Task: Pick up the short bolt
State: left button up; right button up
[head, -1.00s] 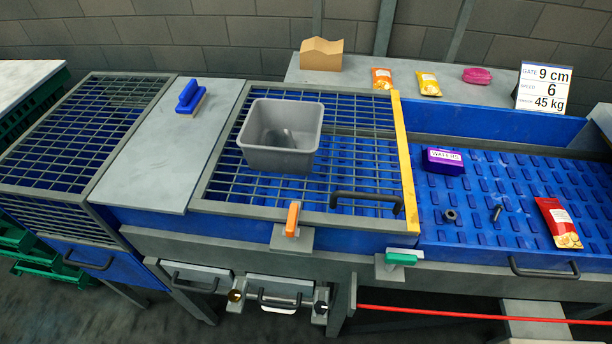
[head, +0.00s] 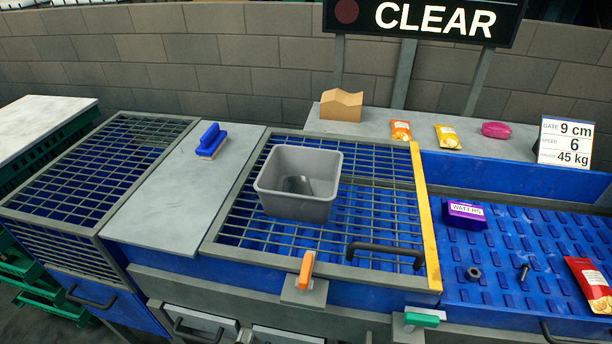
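The short bolt (head: 524,272) is a small dark bolt lying on the blue studded belt (head: 505,295) at the right. It lies between a dark nut (head: 473,273) on its left and a red food packet (head: 590,285) on its right, apart from both. Neither of my grippers is in view.
A grey bin (head: 297,205) with something dark inside stands on the mesh grid (head: 240,232). A purple box (head: 464,213) lies on the belt behind the nut. A yellow bar (head: 426,222) edges the grid. A blue brush (head: 211,140) lies on the grey panel (head: 170,200).

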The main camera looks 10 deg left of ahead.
aim_at(525, 266)
jog(key=z, duration=1.35)
